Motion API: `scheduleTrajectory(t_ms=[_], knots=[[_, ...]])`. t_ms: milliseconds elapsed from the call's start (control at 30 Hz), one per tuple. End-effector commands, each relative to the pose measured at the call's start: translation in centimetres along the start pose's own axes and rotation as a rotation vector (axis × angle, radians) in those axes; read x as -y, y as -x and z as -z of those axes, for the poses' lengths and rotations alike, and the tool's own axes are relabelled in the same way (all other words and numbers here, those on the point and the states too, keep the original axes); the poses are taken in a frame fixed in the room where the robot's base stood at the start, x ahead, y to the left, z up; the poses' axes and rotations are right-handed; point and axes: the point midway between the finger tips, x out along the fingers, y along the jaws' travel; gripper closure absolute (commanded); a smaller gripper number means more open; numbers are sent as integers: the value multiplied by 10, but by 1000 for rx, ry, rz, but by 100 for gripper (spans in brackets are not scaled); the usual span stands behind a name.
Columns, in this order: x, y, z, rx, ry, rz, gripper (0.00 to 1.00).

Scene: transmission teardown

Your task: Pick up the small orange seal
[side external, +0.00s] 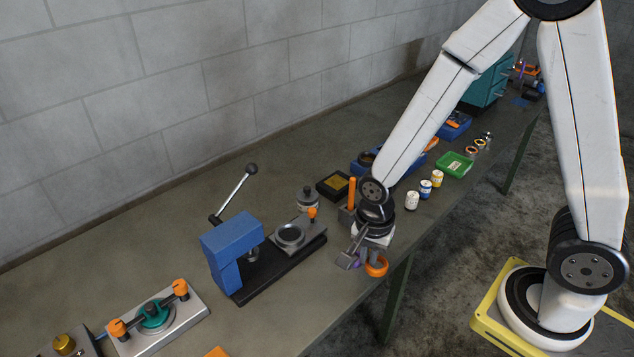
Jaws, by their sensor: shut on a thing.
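My gripper (365,256) points down near the bench's front edge, right of the blue press. It is shut on a small orange ring, the orange seal (377,268). The seal shows at the right fingertip, with its front side visible and part of it hidden by the finger. I cannot tell whether the seal touches the bench top. A small purple spot shows beside the fingers, too small to make out.
A blue press (232,243) with a lever stands left of my gripper. A fixture with orange knobs (190,315) is at the lower left. Small jars (412,200), a green tray (454,165) and blue bins stand farther along. The bench front edge is close.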

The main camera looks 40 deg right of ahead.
Motion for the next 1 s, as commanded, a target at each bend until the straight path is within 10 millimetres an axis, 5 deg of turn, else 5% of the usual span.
scheduleTrajectory(t_ms=[400, 1000], knots=[[-37, 17, -7, 0, 0, 1, 100], [-43, 19, -8, 0, 0, 0, 100]])
